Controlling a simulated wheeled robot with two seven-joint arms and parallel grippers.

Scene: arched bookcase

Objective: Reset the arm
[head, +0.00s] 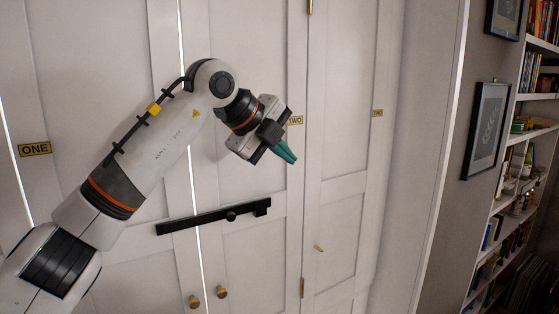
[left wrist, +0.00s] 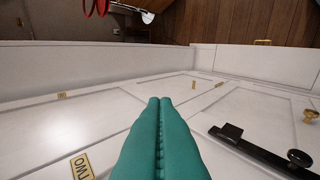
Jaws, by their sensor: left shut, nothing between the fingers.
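My left arm comes in from the left in the head view, raised in front of white panelled cabinet doors. My left gripper (head: 289,157) has teal fingers that point down and to the right. In the left wrist view its fingers (left wrist: 158,100) lie pressed together, shut with nothing between them. The gripper is in front of the door with the "TWO" plate (head: 295,120), which also shows in the left wrist view (left wrist: 81,167). I cannot tell the exact gap to the door. My right gripper is not in view.
A black sliding bar with a knob (head: 215,216) crosses the doors below the gripper; it also shows at right in the left wrist view (left wrist: 265,152). Brass knobs (head: 222,292) sit lower. An "ONE" plate (head: 35,149) is at left. Bookshelves (head: 520,180) and framed pictures (head: 486,131) stand at right.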

